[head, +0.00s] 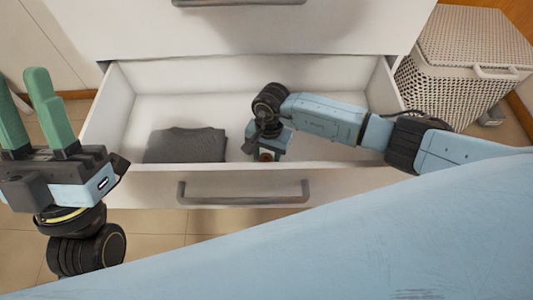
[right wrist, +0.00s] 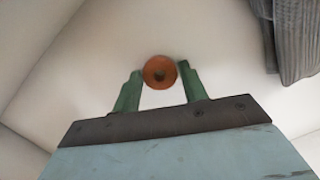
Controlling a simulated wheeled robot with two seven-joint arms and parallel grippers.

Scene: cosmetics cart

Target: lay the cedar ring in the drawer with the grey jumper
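The cedar ring (right wrist: 160,72) is a small orange-brown ring with a dark centre, seen face-on in the right wrist view. It sits between the tips of my right gripper (right wrist: 160,76), with a green finger against each side. In the head view the right gripper (head: 266,154) points down inside the open drawer (head: 330,155), and the ring (head: 266,157) shows only as a small brown spot. The folded grey jumper (head: 186,145) lies in the drawer, left of the right gripper and apart from it. My left gripper (head: 25,105) is open and empty, outside the drawer at the left.
The drawer front has a grey handle (head: 243,198). Another closed drawer front (head: 240,30) is above. A white woven basket (head: 465,60) stands at the right. The drawer floor right of the gripper is bare.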

